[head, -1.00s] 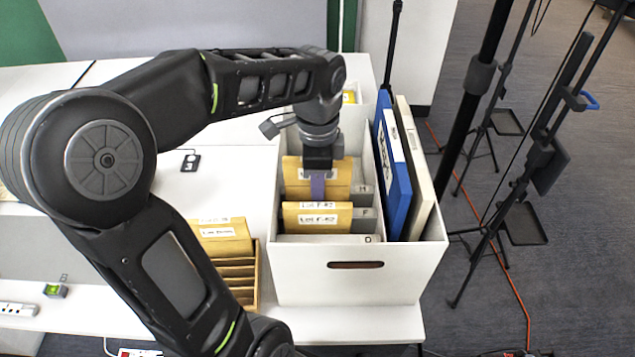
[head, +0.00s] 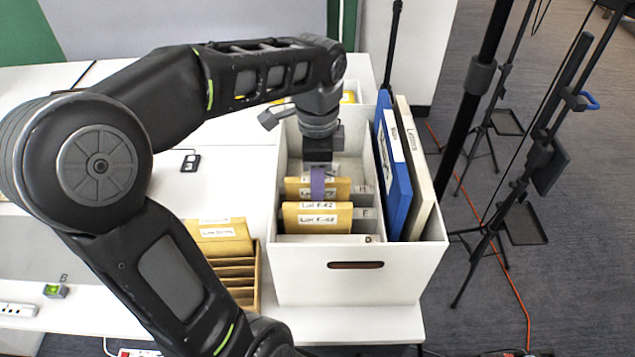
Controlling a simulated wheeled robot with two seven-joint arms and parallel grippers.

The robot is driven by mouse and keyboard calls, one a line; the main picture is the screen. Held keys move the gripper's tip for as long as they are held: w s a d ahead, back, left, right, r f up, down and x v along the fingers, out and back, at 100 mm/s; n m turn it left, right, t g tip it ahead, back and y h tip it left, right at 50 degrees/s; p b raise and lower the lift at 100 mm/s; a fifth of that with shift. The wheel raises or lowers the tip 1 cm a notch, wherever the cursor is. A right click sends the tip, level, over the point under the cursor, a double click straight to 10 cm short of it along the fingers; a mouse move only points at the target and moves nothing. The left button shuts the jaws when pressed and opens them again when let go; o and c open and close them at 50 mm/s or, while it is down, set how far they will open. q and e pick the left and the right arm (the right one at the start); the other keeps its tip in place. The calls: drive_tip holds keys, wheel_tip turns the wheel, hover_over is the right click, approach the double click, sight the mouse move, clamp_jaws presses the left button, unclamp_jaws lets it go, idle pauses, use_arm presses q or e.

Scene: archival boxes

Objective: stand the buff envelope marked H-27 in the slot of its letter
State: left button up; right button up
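A white archival box (head: 300,285) stands on the table, with lettered grey dividers; H (head: 365,190), F (head: 366,213) and D (head: 368,239) show. A buff envelope (head: 339,190) stands upright low in the box beside the H tab; its label is mostly hidden by my finger and unreadable. In front of it stands another buff envelope (head: 318,222), its label apparently F-42. My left gripper (head: 318,190) points down over the rear envelope, its body above the top edge. It looks open, with the near finger in front of the envelope. My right gripper is out of view.
A blue binder (head: 396,190) and a pale one (head: 420,180) stand along the box's right side. A wooden rack (head: 235,275) holds more buff envelopes (head: 222,236) left of the box. Dark stands (head: 515,190) rise at right. The box's rear looks empty.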

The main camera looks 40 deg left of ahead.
use_arm(q)
wheel_tip(320, 180, up, 6)
idle(0.5)
wheel_tip(320, 180, up, 12)
drive_tip(key=p, duration=1.1)
drive_tip(key=shift+p, duration=0.3)
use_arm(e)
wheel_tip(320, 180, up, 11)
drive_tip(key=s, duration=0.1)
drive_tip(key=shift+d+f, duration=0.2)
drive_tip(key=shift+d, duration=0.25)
use_arm(q)
drive_tip(key=shift+d+f, duration=0.1)
drive_tip(key=shift+f, duration=0.05)
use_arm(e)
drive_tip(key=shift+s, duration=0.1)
